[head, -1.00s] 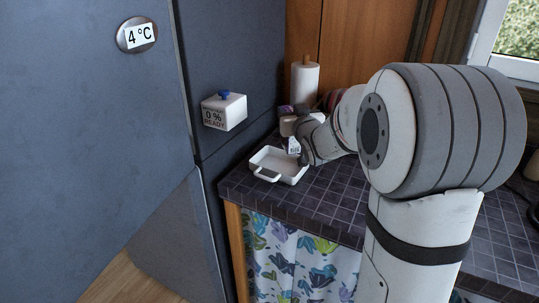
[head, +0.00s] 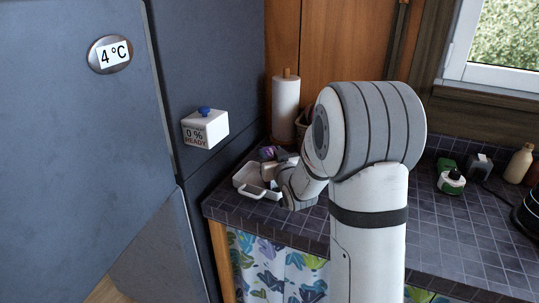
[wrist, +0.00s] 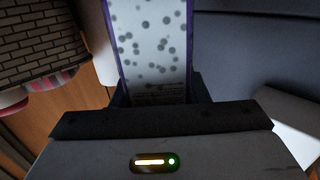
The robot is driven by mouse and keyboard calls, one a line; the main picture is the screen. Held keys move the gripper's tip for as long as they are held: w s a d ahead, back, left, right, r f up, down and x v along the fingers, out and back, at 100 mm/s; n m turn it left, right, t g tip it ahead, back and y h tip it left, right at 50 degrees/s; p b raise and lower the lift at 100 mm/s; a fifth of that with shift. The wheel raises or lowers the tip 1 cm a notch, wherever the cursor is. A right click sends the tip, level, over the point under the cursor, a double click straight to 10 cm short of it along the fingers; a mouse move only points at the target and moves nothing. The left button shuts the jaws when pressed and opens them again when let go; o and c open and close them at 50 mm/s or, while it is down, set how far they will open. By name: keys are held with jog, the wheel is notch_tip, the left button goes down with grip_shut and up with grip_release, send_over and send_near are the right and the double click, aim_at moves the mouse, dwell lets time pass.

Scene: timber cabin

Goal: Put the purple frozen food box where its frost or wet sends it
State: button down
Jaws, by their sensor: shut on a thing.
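The purple frozen food box (wrist: 150,45) shows in the wrist view as a pale panel with purple side edges and many round grey spots. It stands out from between my gripper's jaws (wrist: 155,95), which are shut on it. I cannot tell from the spots alone whether they are frost or wet. In the head view my gripper (head: 272,184) is low over the counter beside a white tray (head: 243,186) with a handle, and my wrist hides much of it. A small purple patch (head: 267,153) shows just behind the tray; I cannot tell if it is the held box.
A paper towel roll (head: 285,108) stands behind.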

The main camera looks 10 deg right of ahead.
jog(key=c, duration=1.3)
grip_release()
jog(key=shift+f, duration=0.15)
jog(key=o, duration=0.5)
